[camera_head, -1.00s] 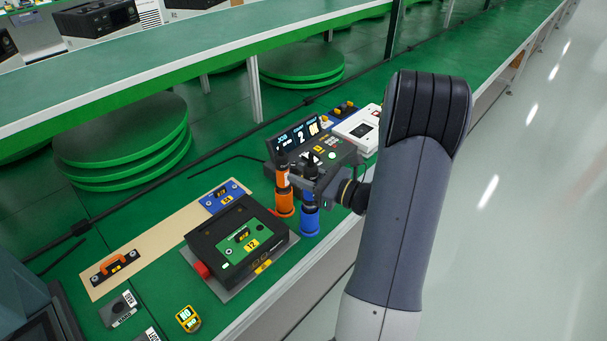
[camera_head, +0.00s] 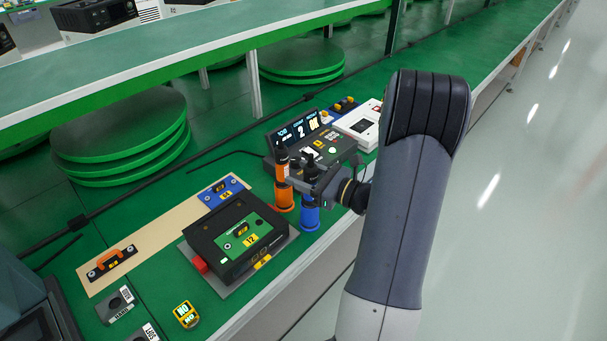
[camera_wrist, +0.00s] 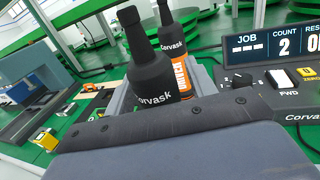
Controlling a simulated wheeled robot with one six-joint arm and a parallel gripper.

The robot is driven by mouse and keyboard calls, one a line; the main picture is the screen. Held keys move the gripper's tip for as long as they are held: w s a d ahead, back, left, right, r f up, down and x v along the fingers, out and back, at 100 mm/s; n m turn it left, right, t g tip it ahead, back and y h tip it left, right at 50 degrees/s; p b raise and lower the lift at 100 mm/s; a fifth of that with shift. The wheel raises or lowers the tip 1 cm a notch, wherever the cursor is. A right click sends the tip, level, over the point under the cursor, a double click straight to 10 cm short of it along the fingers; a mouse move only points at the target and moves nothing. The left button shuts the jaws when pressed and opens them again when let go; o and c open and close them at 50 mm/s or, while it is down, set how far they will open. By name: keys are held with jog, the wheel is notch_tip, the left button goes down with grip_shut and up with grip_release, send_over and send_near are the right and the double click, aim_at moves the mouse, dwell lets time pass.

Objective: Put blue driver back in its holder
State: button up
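The blue driver, with a black bottle-shaped top (camera_wrist: 152,65), stands upright between the fingers of my gripper in the wrist view. My gripper (camera_head: 308,178) is around it, directly above the blue holder (camera_head: 310,216). In the wrist view my grey fingers (camera_wrist: 160,88) look spread, with a gap on the driver's right side through which orange shows. The driver's lower part is hidden by my gripper, so I cannot tell how deep it sits in the holder.
The orange driver (camera_wrist: 182,72) stands close behind in its orange holder (camera_head: 284,199). A control box with a display (camera_head: 300,130) is just beyond. A black unit marked 12 (camera_head: 240,238) lies left on a grey plate. The bench's front edge is close on the right.

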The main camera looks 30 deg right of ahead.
jog(key=shift+o, duration=0.3)
jog(key=shift+s+d+f, duration=0.1)
jog(key=shift+s+d, duration=0.2)
jog(key=shift+s, duration=0.05)
jog(key=b+v, duration=0.1)
jog(key=v, duration=0.9)
jog(key=shift+a, duration=0.15)
jog(key=p+x, duration=0.1)
jog(key=x, duration=1)
jog(key=shift+s+r+p, duration=0.1)
jog(key=shift+r+p, duration=0.35)
jog(key=shift+r, duration=0.1)
jog(key=shift+f, duration=0.1)
